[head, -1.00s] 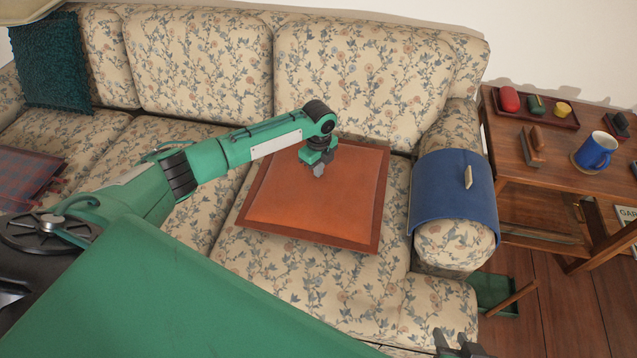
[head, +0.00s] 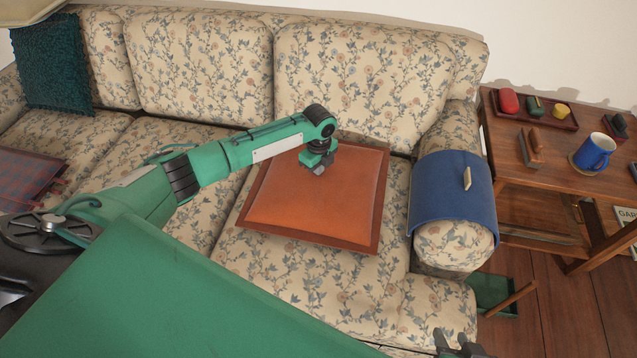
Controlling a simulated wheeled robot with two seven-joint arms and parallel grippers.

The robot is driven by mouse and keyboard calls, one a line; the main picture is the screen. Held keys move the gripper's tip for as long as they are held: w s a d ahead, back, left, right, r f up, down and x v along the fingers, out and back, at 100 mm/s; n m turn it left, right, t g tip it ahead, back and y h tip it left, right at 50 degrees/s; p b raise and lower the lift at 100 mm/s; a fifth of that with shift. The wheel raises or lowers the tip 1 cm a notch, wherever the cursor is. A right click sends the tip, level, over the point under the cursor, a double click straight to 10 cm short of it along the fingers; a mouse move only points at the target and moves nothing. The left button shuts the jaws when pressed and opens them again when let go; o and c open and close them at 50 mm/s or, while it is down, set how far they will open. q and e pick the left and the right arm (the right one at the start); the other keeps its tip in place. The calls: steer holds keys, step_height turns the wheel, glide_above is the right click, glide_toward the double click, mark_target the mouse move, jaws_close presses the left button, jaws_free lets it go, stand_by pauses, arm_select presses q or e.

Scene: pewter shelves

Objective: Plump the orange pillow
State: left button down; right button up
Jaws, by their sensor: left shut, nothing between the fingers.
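The orange pillow (head: 300,210), square with a darker brown border, lies flat on the right seat cushion of the floral sofa. My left gripper (head: 318,169) is over the far part of the pillow, pointing down, shut and empty. Whether its tips touch the pillow I cannot tell. The arm above it hides part of the pillow's upper left edge. My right gripper (head: 460,347) shows only in part at the bottom edge, in front of the sofa, and its fingers are cut off by the frame.
A blue cover (head: 452,205) hangs over the sofa's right arm. A wooden side table (head: 505,165) at right holds a blue mug (head: 593,152) and a tray (head: 570,122). A teal cushion (head: 50,65) and a plaid cushion (head: 35,180) are at left. A green dustpan (head: 492,292) is on the floor.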

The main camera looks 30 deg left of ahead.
arm_select(q)
steer(key=shift+s+f, duration=0.15)
step_height(320, 180, up, 3)
steer(key=p, duration=0.4)
stand_by(0.7)
steer(key=shift+f+b, duration=0.75)
steer(key=shift+f, duration=0.7)
steer(key=shift+r, duration=0.1)
steer(key=shift+p, duration=0.3)
steer(key=shift+f, duration=0.25)
